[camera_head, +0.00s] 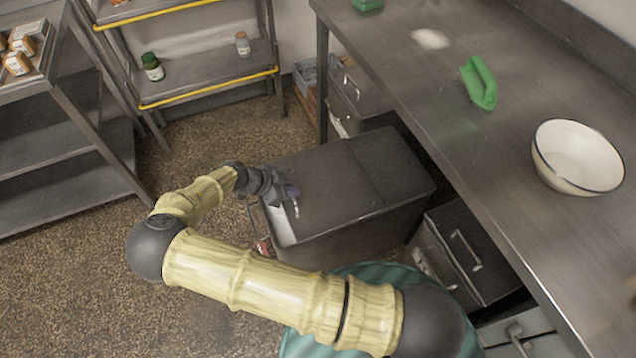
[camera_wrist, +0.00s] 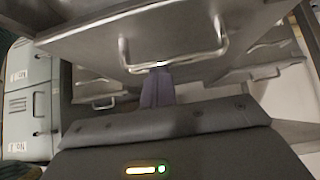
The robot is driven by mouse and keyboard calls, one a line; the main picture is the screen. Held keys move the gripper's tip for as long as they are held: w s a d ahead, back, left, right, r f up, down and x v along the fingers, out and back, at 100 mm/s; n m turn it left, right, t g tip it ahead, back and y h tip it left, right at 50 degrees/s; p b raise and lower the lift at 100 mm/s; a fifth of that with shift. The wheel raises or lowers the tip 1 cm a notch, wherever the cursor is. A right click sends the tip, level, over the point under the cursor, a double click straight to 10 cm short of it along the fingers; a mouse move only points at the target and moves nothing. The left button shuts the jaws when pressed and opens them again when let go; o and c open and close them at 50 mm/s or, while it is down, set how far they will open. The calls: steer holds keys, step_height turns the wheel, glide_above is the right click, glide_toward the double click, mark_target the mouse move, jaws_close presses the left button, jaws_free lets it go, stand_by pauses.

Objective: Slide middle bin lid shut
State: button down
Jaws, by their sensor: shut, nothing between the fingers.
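The middle bin (camera_head: 345,235) is a grey metal box standing out from under the worktable. Its flat grey lid (camera_head: 325,180) covers most of the top, with a seam across it. A pale strip shows at the bin's near left corner, beside the lid edge. A bar handle (camera_wrist: 175,62) on the lid shows in the wrist view. My gripper (camera_head: 290,190) is at the lid's left end by the handle. In the wrist view my gripper (camera_wrist: 158,74) is shut and empty, its tips close to the handle; I cannot tell whether they touch.
Another bin (camera_head: 468,250) stands on the near side under the worktable (camera_head: 440,110), and one (camera_head: 365,92) on the far side. A white bowl (camera_head: 578,156) and a green scrubber (camera_head: 479,84) lie on the table. Shelves (camera_head: 205,72) stand behind. The floor at left is clear.

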steer(key=a, duration=0.2)
steer(key=s+a, duration=0.1)
steer(key=a, duration=0.2)
steer(key=shift+s+a+b, duration=0.35)
steer(key=shift+s+b, duration=0.05)
steer(key=shift+d, duration=0.1)
steer(key=d, duration=0.1)
steer(key=w+d+p, duration=0.1)
steer(key=d+r, duration=0.1)
steer(key=d, duration=0.1)
steer(key=shift+w, duration=0.15)
steer(key=v, duration=1)
steer(key=shift+a+f, duration=0.1)
